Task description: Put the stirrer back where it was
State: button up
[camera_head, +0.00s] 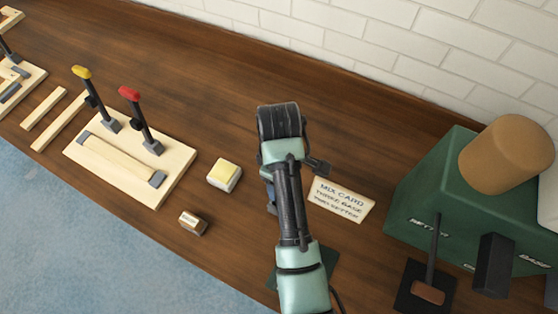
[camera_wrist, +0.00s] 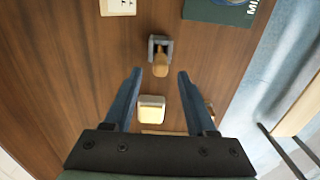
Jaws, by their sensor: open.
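A tan wooden piece with a rounded end (camera_wrist: 160,66), possibly the stirrer's handle, shows in the wrist view with a grey bracket-like holder (camera_wrist: 152,44) around its far end. I cannot tell whether it is upright or tilted. My gripper (camera_wrist: 160,72) is open, with one blue finger on each side of this piece. A gap shows on both sides, and the gripper holds nothing. In the head view my arm hides the piece and most of the gripper.
The mix card (camera_head: 342,199) lies right. A green box (camera_head: 420,195) and black stand (camera_head: 412,288) are further right. A lever-clamp board (camera_head: 165,180) stands left.

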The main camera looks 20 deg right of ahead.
notch_tip(320, 180, up, 4)
jog(key=shift+r+p, duration=0.1)
jog(key=shift+p, duration=0.3)
jog(key=w+r+m+t+h, duration=0.1)
jog(key=w+r+t, duration=0.4)
jog(key=w+r, duration=0.45)
jog(key=w+a+r+m+t, duration=0.1)
jog(key=w+a+r+t, duration=0.15)
jog(key=r, duration=0.55)
jog(key=w+a+r+m+t, duration=0.15)
jog(key=r+t, duration=0.25)
jog(key=r, duration=0.4)
jog(key=w+a+r+m+t, duration=0.1)
jog(key=w+a+r+t, duration=0.2)
jog(key=r, duration=0.5)
jog(key=s+a+r+m+t, duration=0.1)
jog(key=s+r+t, duration=0.5)
jog(key=r, duration=0.8)
jog(key=s+a+r+m+t, duration=0.2)
jog(key=s+a+r+t, duration=0.2)
jog(key=s+r+t, duration=0.3)
jog(key=s+r, duration=0.3)
jog(key=r, duration=0.4)
jog(key=shift+s+a+y, duration=0.15)
jog(key=shift+s+y, duration=0.05)
jog(key=shift+y, duration=0.1)
jog(key=shift+f, duration=0.1)
notch_tip(320, 180, down, 9)
jog(key=b, duration=0.9)
jog(key=shift+f, duration=0.15)
